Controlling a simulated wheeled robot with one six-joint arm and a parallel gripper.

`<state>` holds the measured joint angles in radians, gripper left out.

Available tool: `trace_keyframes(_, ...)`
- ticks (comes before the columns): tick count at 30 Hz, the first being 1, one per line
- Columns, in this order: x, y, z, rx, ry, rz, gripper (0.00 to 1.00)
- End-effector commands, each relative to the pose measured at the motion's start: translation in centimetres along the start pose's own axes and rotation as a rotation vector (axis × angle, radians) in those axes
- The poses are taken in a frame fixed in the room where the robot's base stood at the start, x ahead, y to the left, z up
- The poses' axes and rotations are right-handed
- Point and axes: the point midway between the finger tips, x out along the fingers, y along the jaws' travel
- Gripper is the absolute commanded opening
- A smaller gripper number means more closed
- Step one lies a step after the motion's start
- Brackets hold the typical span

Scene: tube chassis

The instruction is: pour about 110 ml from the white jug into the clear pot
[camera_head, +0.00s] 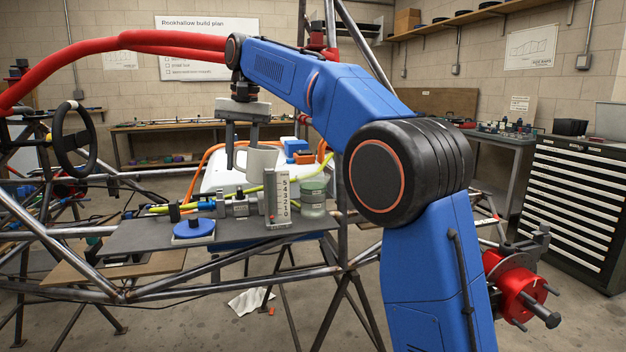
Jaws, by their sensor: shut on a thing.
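The white jug (262,161) is in the middle of the head camera view, left of my forearm. My gripper (240,158) points down at the jug's left side and is shut on it, seemingly at the handle. The jug looks upright, and its lower part is partly hidden behind fittings and the scale. I cannot tell whether its base is clear of what lies below. The clear pot (313,203) is a small greenish glass jar on the right part of the grey shelf (250,236). It stands right of and nearer than the jug. Its contents are unclear.
Valve fittings (236,204) and a blue round piece (194,229) sit further left on the shelf. A white tank (225,178) and orange hose are behind. Chassis tubes (230,284) surround the shelf.

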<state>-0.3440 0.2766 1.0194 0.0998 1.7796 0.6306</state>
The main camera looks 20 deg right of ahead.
Motion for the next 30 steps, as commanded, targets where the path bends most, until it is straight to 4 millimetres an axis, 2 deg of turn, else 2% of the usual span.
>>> trace_keyframes(12, 0.28, -1.15, 0.02, -0.001, 0.003, 0.131, 0.00)
trace_keyframes(30, 0.29, -1.16, 0.03, -0.001, 0.003, 0.139, 0.00)
